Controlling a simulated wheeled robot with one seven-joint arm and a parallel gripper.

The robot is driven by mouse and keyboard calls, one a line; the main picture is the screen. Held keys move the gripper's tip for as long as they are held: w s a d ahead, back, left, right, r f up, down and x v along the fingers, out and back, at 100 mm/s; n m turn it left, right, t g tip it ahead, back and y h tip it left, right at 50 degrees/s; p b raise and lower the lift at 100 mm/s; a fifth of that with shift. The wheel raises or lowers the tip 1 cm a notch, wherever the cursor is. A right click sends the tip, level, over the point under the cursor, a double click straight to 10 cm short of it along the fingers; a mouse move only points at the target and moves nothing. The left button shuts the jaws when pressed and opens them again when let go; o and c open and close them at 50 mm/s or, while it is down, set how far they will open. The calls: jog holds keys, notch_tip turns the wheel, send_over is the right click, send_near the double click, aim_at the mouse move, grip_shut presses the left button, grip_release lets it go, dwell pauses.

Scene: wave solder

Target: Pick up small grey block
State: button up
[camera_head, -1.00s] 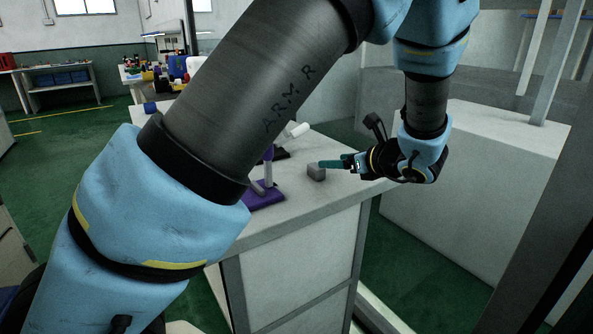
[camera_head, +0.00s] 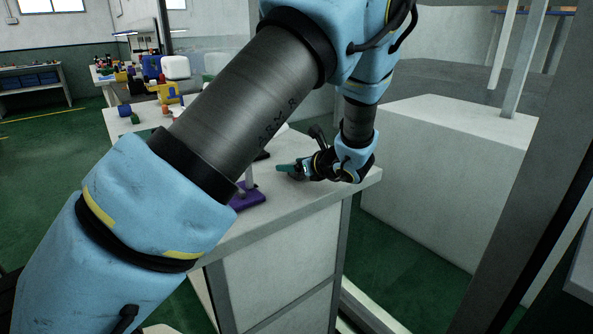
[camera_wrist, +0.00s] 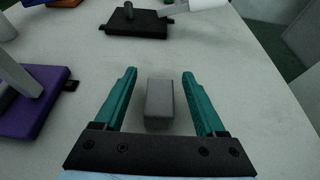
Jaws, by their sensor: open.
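The small grey block (camera_wrist: 160,103) lies on the white table top between the two teal fingers of my gripper (camera_wrist: 159,80) in the wrist view. My gripper is open, with a gap between the block and each finger. In the head view, my gripper (camera_head: 284,168) is low over the right end of the table, and the block is mostly hidden by the fingers there.
A purple base (camera_wrist: 35,100) with a grey upright stands left of my gripper. A black base (camera_wrist: 138,22) with a white roller lies farther ahead. The table top (camera_wrist: 225,65) is clear to the right, up to its edge.

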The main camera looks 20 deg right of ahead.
grip_shut()
dwell(0.6)
